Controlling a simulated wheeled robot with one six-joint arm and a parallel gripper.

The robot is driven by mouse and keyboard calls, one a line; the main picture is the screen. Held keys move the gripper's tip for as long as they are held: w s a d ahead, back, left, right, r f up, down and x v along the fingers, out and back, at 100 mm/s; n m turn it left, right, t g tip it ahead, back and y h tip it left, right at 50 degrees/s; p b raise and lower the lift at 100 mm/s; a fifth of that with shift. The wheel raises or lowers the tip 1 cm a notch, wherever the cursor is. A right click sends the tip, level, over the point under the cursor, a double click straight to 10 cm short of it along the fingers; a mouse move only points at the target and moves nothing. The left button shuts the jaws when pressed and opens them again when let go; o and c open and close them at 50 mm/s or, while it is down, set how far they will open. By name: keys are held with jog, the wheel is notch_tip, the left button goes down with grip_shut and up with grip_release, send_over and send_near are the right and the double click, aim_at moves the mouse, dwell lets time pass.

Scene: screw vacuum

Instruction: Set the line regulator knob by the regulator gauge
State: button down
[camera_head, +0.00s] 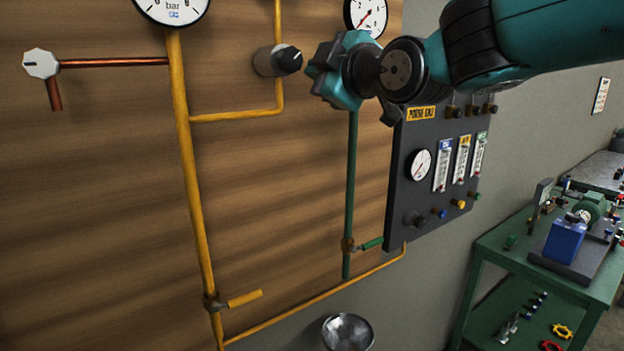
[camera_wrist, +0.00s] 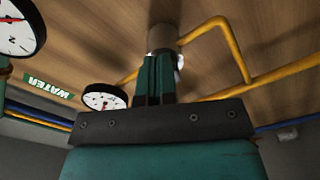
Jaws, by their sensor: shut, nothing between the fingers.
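The line regulator knob (camera_head: 290,59) is dark with a light pointer mark, on a grey-brown body on the yellow pipe. My gripper (camera_head: 316,70) is just right of it in the head view; contact cannot be told. In the wrist view my green fingers (camera_wrist: 155,72) are together and empty, pointing at the regulator body (camera_wrist: 162,36); they hide most of the knob. A bar gauge (camera_head: 172,8) is cut off at the top left, and another gauge (camera_head: 366,17) is above my wrist. Two gauges, one large (camera_wrist: 18,28) and one smaller (camera_wrist: 104,97), show in the wrist view. Which is the regulator gauge is unclear.
Yellow pipes (camera_head: 190,170) and a green pipe (camera_head: 351,180) with lever valves run down the wooden board. A dark gauge panel (camera_head: 400,190) stands at its right. A metal bowl (camera_head: 347,333) is below, and a green workbench (camera_head: 530,240) is at right.

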jog(key=shift+w+a+r, duration=0.15)
jog(key=shift+w+a, duration=0.1)
jog(key=shift+w, duration=0.25)
jog(key=shift+s+a+r, duration=0.25)
jog(key=shift+a+r, duration=0.05)
jog(key=shift+r, duration=0.2)
dwell(0.7)
jog(key=shift+w+d+f+b, duration=0.1)
jog(key=shift+f+b, duration=0.25)
jog(key=shift+b, duration=0.3)
